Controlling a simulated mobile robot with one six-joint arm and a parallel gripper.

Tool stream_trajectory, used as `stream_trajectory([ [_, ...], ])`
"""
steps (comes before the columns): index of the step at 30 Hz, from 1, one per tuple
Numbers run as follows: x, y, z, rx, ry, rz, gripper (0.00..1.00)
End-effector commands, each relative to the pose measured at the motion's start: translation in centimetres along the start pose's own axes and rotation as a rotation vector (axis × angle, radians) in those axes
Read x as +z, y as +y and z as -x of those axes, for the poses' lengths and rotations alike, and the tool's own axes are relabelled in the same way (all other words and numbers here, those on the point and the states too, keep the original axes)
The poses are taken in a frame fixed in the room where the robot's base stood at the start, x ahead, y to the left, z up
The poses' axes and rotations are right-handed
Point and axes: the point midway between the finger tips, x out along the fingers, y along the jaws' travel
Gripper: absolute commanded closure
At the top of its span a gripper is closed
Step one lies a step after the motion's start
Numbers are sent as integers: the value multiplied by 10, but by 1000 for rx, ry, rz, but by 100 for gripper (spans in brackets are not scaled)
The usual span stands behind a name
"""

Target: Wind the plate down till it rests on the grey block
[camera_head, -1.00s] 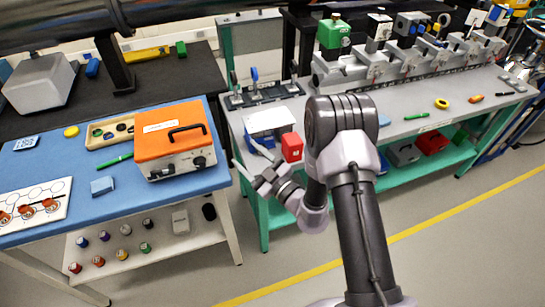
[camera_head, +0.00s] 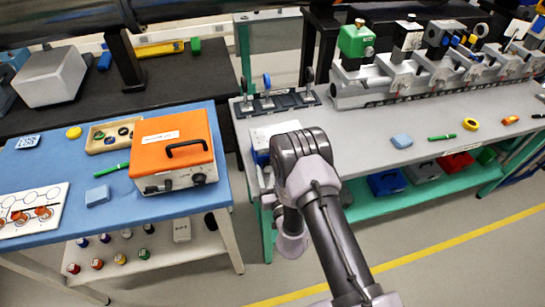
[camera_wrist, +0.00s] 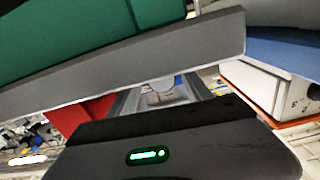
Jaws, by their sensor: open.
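A white-topped unit with blue sides (camera_head: 262,134) stands at the left end of the grey bench, partly behind my arm. I cannot tell whether its top is the plate. The grey block and any winding knob are not clearly visible. My gripper's fingers are hidden behind my arm in the head view. In the wrist view my gripper (camera_wrist: 160,98) is open, its dark body with a green light across the bottom. A red block (camera_wrist: 84,116) is beside it, and the bench edge (camera_wrist: 130,66) crosses close above in that upside-down picture.
An orange-topped box (camera_head: 174,140) sits on the blue table (camera_head: 130,205) at left. A dark tray with upright posts (camera_head: 275,103) and a row of grey mounts (camera_head: 400,80) stand along the bench's back. A blue block (camera_head: 401,141) lies right of my arm, on clear bench.

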Motion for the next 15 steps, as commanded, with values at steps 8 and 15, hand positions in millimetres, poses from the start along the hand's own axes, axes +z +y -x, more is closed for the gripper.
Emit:
stream_trajectory([
  [8,0,-4,-1,2,0,0,42],
  [15,0,-4,-1,2,0,0,69],
])
